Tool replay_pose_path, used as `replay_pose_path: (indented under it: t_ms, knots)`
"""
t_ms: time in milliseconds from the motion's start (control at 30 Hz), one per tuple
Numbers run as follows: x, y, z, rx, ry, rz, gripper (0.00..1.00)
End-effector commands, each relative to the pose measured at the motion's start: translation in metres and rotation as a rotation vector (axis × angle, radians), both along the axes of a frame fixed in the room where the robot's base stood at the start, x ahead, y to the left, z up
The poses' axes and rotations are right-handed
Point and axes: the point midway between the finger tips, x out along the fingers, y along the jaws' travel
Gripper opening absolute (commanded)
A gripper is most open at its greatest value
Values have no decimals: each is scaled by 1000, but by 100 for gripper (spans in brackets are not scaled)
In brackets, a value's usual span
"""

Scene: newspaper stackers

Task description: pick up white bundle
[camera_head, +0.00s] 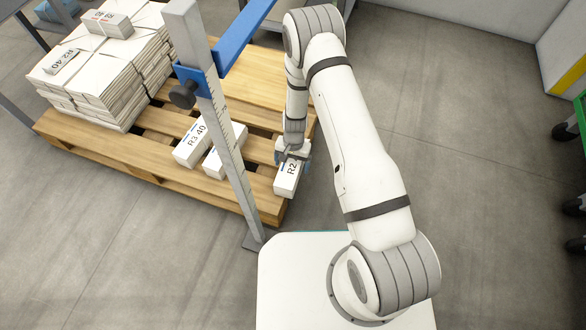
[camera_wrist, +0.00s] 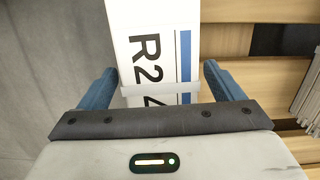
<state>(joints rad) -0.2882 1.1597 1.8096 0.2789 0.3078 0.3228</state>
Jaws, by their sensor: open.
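A white bundle (camera_head: 287,181) marked "R2" lies near the right front corner of the wooden pallet (camera_head: 140,160). In the wrist view the white bundle (camera_wrist: 128,20) has a blue stripe and a pale strap across it. My gripper (camera_head: 291,158) is over this bundle. In the wrist view my open gripper (camera_wrist: 162,80) has one blue finger on each side of the bundle, with a gap showing at both sides. Whether the fingertips reach below the bundle's top is unclear. Part of the bundle is hidden behind my gripper in the head view.
Two more white bundles, one marked "R3 40" (camera_head: 188,147) and one beside it (camera_head: 217,160), lie on the pallet behind a grey post (camera_head: 222,135). A stack of papers (camera_head: 105,75) with labelled bundles on top fills the pallet's left.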

Motion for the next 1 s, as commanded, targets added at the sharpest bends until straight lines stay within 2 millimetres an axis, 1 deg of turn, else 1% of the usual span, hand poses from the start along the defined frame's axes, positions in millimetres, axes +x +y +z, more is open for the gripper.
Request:
replay_pose_path:
  t_ms: [33,133,367,400,1000]
  knots:
    - [-3,1,-14,0,2,1,87]
    - [-4,2,-24,0,1,0,87]
    - [-4,1,-25,0,0,0,87]
    - [-4,1,-25,0,0,0,86]
    - [-4,1,-25,0,0,-1,37]
